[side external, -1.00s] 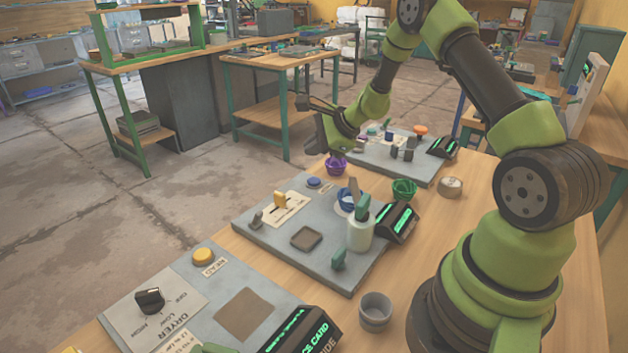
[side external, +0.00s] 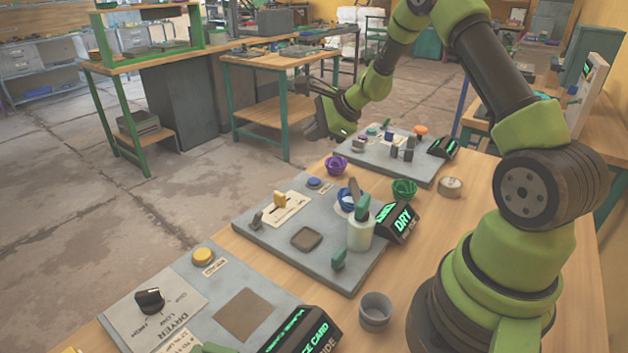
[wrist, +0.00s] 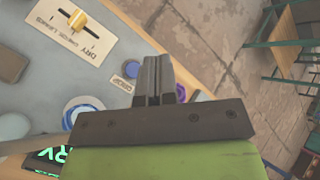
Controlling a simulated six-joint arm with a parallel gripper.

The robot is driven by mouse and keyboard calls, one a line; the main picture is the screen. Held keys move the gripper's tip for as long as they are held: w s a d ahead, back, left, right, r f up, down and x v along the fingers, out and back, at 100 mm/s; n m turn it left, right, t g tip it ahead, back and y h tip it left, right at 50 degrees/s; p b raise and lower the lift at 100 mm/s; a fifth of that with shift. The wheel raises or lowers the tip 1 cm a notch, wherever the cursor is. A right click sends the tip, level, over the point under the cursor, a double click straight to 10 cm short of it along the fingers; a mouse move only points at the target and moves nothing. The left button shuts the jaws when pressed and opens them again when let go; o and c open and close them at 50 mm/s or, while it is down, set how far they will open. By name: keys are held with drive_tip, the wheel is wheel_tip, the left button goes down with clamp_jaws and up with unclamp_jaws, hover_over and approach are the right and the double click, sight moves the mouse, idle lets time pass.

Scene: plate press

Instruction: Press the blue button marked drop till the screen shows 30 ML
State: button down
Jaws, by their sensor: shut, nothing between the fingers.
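The blue drop button (side external: 314,182) is near the far edge of the middle grey panel. In the wrist view the blue button (wrist: 131,68) lies just left of my fingertips, with a label reading DROP beside it. My gripper (side external: 318,134) is shut and empty, raised above and beyond the button, apart from it. In the wrist view its fingers (wrist: 159,62) are together. The screen's end (wrist: 50,156) shows at the lower left of the wrist view, mostly cut off.
The middle panel (side external: 275,238) also carries a yellow slider (side external: 280,200), a blue ring-shaped holder (side external: 349,198) and a white bottle (side external: 361,236).

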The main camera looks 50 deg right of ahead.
sight(314, 181)
drive_tip(key=shift+f, duration=4.25)
drive_tip(key=shift+f, duration=0.15)
drive_tip(key=shift+f, duration=0.25)
drive_tip(key=shift+f, duration=0.4)
drive_tip(key=shift+r, duration=0.8)
drive_tip(key=shift+r, duration=2.55)
